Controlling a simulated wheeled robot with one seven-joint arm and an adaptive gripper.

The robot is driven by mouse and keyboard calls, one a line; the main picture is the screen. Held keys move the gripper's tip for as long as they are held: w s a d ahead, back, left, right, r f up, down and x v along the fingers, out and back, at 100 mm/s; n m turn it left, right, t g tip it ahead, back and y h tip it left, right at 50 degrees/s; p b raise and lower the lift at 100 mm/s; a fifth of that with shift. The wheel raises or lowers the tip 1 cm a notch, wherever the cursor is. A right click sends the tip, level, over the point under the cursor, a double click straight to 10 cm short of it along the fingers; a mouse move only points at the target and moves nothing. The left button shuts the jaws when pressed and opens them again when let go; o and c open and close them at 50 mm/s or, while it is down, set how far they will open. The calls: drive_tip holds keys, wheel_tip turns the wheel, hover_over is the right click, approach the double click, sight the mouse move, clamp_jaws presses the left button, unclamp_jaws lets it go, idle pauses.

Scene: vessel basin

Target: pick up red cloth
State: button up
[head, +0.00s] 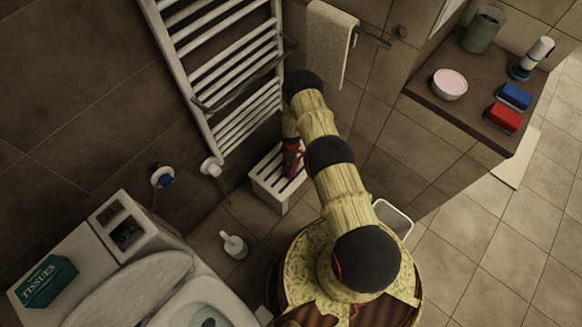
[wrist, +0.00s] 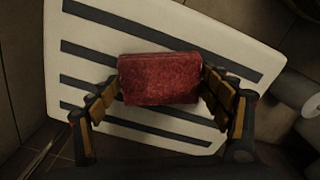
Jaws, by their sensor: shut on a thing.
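The red cloth (wrist: 160,79) is a folded, roughly rectangular piece with a textured surface, in the middle of the wrist view. My gripper (wrist: 161,84) has one finger against each of its short sides and is shut on it. The cloth is over the slatted top of a white stool (wrist: 88,98); I cannot tell whether it touches the slats. In the head view my gripper (head: 291,160) is low over the same white stool (head: 266,188), and my arm hides part of the stool. The cloth is hard to make out there.
A white towel rail (head: 228,70) stands on the wall behind the stool. A toilet (head: 180,285) is at lower left, with a white brush holder (head: 234,244) on the floor nearby. A counter (head: 468,100) at right carries a blue block (head: 515,96) and a red block (head: 503,118).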

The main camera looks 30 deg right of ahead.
drive_tip(key=c, duration=0.4)
drive_tip(key=shift+r, duration=0.1)
drive_tip(key=shift+r, duration=0.25)
wheel_tip(320, 180, up, 2)
drive_tip(key=shift+r+p, duration=0.15)
drive_tip(key=shift+p, duration=0.45)
drive_tip(key=s+d+r+p, duration=0.6)
drive_tip(key=s+r, duration=0.4)
drive_tip(key=s, duration=0.2)
drive_tip(key=shift+s+d, duration=0.2)
drive_tip(key=shift+s, duration=0.05)
